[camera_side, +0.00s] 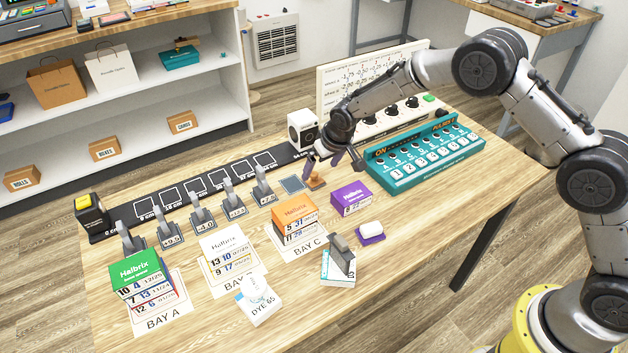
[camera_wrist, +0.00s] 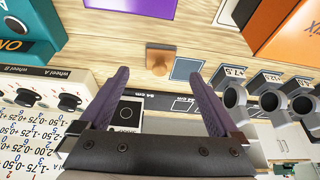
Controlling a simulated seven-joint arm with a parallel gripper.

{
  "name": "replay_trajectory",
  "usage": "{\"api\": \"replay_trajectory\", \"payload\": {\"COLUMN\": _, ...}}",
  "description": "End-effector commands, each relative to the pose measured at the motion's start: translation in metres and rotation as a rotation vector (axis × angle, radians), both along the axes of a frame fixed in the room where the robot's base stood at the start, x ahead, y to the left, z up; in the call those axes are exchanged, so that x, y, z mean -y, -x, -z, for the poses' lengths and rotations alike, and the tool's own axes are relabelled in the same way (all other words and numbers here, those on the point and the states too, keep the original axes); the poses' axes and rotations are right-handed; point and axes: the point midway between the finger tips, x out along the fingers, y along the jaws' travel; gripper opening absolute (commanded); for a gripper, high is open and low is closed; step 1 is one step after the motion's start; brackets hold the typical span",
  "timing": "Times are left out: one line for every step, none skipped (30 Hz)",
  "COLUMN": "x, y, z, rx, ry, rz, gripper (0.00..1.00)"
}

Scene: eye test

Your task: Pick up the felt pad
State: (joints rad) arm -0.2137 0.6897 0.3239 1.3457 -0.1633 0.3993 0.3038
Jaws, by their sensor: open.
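A flat blue-grey square (camera_side: 291,185) lies on the wooden table and looks most like the felt pad; I cannot be sure. It also shows in the wrist view (camera_wrist: 186,69), with a pale border. A small brown wooden knob on a base (camera_side: 315,181) stands close to its right, and in the wrist view the knob (camera_wrist: 160,58) is left of the square. My gripper (camera_side: 333,167) is open and empty above the table, just behind the knob. In the wrist view, its purple fingers (camera_wrist: 158,75) are spread, with knob and square beyond their tips.
A teal switch box (camera_side: 425,158) stands right of my gripper, a white speaker-like cube (camera_side: 303,130) behind it. A purple box (camera_side: 351,197) and orange box (camera_side: 295,210) are in front. Grey upright holders (camera_side: 263,188) line the left. A white block sits on a purple pad (camera_side: 371,239).

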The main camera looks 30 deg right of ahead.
Motion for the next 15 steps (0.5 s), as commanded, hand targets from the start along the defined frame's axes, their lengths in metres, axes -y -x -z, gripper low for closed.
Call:
{"api": "replay_trajectory", "payload": {"x": 0.0, "y": -0.001, "z": 0.003, "rx": -0.001, "ry": 0.0, "rz": 0.0, "gripper": 0.97}}
{"api": "replay_trajectory", "payload": {"x": 0.0, "y": -0.002, "z": 0.004, "rx": 0.0, "ry": 0.0, "rz": 0.001, "gripper": 0.97}}
{"api": "replay_trajectory", "payload": {"x": 0.0, "y": -0.002, "z": 0.006, "rx": 0.0, "ry": 0.0, "rz": 0.001, "gripper": 0.97}}
{"api": "replay_trajectory", "payload": {"x": 0.0, "y": -0.003, "z": 0.007, "rx": 0.0, "ry": 0.0, "rz": 0.001, "gripper": 0.97}}
{"api": "replay_trajectory", "payload": {"x": 0.0, "y": -0.004, "z": 0.01, "rx": -0.001, "ry": 0.0, "rz": 0.001, "gripper": 0.97}}
{"api": "replay_trajectory", "payload": {"x": 0.0, "y": -0.006, "z": 0.014, "rx": -0.002, "ry": 0.001, "rz": 0.001, "gripper": 0.97}}
{"api": "replay_trajectory", "payload": {"x": 0.0, "y": -0.007, "z": 0.018, "rx": -0.002, "ry": 0.001, "rz": 0.001, "gripper": 0.97}}
{"api": "replay_trajectory", "payload": {"x": 0.0, "y": -0.009, "z": 0.022, "rx": -0.003, "ry": 0.001, "rz": 0.001, "gripper": 0.97}}
{"api": "replay_trajectory", "payload": {"x": -0.001, "y": -0.011, "z": 0.028, "rx": -0.003, "ry": 0.001, "rz": 0.001, "gripper": 0.97}}
{"api": "replay_trajectory", "payload": {"x": -0.001, "y": -0.013, "z": 0.031, "rx": -0.002, "ry": 0.0, "rz": 0.001, "gripper": 0.97}}
{"api": "replay_trajectory", "payload": {"x": -0.001, "y": -0.015, "z": 0.035, "rx": -0.002, "ry": 0.0, "rz": 0.001, "gripper": 0.97}}
{"api": "replay_trajectory", "payload": {"x": -0.001, "y": -0.017, "z": 0.039, "rx": -0.001, "ry": 0.0, "rz": 0.001, "gripper": 0.97}}
{"api": "replay_trajectory", "payload": {"x": -0.001, "y": -0.018, "z": 0.043, "rx": -0.001, "ry": 0.0, "rz": 0.001, "gripper": 0.97}}
{"api": "replay_trajectory", "payload": {"x": -0.001, "y": -0.02, "z": 0.045, "rx": -0.001, "ry": 0.0, "rz": 0.001, "gripper": 0.97}}
{"api": "replay_trajectory", "payload": {"x": -0.002, "y": -0.021, "z": 0.048, "rx": 0.0, "ry": 0.0, "rz": 0.001, "gripper": 0.97}}
